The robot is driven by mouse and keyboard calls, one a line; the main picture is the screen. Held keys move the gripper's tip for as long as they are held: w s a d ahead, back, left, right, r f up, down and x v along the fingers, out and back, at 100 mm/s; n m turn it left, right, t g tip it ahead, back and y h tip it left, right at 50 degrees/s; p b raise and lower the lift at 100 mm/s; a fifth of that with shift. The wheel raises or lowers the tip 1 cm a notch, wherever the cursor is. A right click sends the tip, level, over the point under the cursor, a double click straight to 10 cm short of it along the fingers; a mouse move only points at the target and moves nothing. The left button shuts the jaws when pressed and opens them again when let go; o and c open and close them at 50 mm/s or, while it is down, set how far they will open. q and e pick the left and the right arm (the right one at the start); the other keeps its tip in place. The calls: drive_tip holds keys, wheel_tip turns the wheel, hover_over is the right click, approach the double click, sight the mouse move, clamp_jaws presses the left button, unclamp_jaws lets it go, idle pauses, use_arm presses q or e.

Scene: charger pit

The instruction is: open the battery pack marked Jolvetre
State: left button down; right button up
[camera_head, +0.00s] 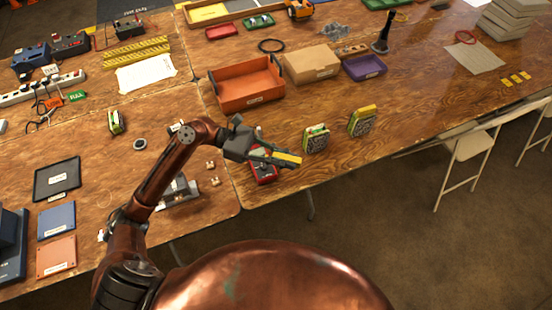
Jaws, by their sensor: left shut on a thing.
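My left gripper (282,158) is shut on a small yellow piece (288,158), held above the front edge of the table; the fingers hide part of it. Just right of it stands a green and white battery pack (316,139). Farther right stands another pack with a yellow top (361,121). A third green and yellow pack (116,121) stands on the left table. The markings on the packs are too small to read, so I cannot tell which is Jolvetre. My right gripper is not in view.
A red device (263,173) lies on the table under my left gripper. Behind are an orange tray (247,88), a cardboard box (311,65) and a purple tray (363,67). A black tray (57,179) lies at left. The wood right of the packs is clear.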

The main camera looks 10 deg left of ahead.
sight(274, 154)
use_arm(q)
drive_tip(key=shift+w+d+m+g, duration=0.1)
drive_tip(key=shift+d+m+g, duration=0.2)
drive_tip(key=shift+g, duration=0.1)
drive_tip(key=w+d+f+m+g+y, duration=0.2)
drive_tip(key=w+d+f+m+g, duration=0.2)
drive_tip(key=f+g, duration=0.15)
drive_tip(key=s+a+r+n+t, duration=0.2)
drive_tip(key=r+t, duration=0.1)
drive_tip(key=s+a+r+n+t+h, duration=0.1)
drive_tip(key=s+a+r+n+t, duration=0.1)
drive_tip(key=a+r+t, duration=0.1)
drive_tip(key=s+a+r+n+t, duration=0.2)
drive_tip(key=a+r+t, duration=0.1)
drive_tip(key=r, duration=0.1)
drive_tip(key=shift+n+h, duration=0.4)
drive_tip(key=w+d+f+m+g+y, duration=0.2)
drive_tip(key=f+m+g, duration=0.3)
drive_tip(key=m+g, duration=0.1)
drive_tip(key=w+d+f+m+g+y, duration=0.3)
drive_tip(key=f+m+g, duration=0.2)
drive_tip(key=g, duration=0.3)
drive_tip(key=shift+m+g+y, duration=0.3)
drive_tip(key=shift+m+g, duration=0.05)
drive_tip(key=shift+m, duration=0.05)
